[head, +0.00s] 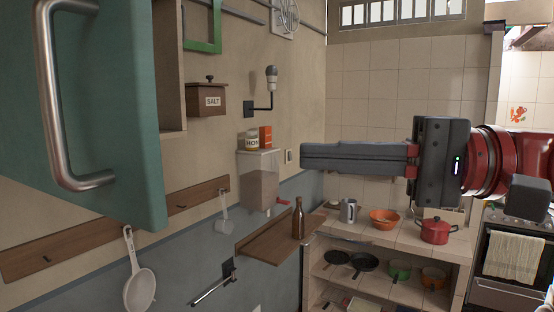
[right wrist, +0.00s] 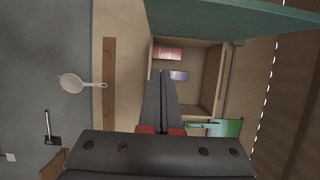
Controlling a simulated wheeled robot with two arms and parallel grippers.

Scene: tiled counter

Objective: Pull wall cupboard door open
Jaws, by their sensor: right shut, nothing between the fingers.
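The teal wall cupboard door (head: 95,110) fills the upper left of the head view, swung out from the cupboard (head: 170,65). Its long metal handle (head: 52,110) faces me with no gripper on it. In the right wrist view the door (right wrist: 235,16) crosses the top, and the open cupboard (right wrist: 208,75) shows its inside with a red item (right wrist: 167,54) and a purple item (right wrist: 179,76). My right gripper (head: 304,157) is shut and empty, pointing left, well to the right of the door; its fingers (right wrist: 161,78) show against the cupboard opening. My left gripper is not in view.
A wall rail (head: 115,229) with a hanging strainer (head: 139,285) runs below the door. A small wooden shelf (head: 270,245) holds a brown bottle (head: 298,220). A salt box (head: 206,99) hangs on the wall. A tiled counter with a red pot (head: 435,231) stands beyond my right arm.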

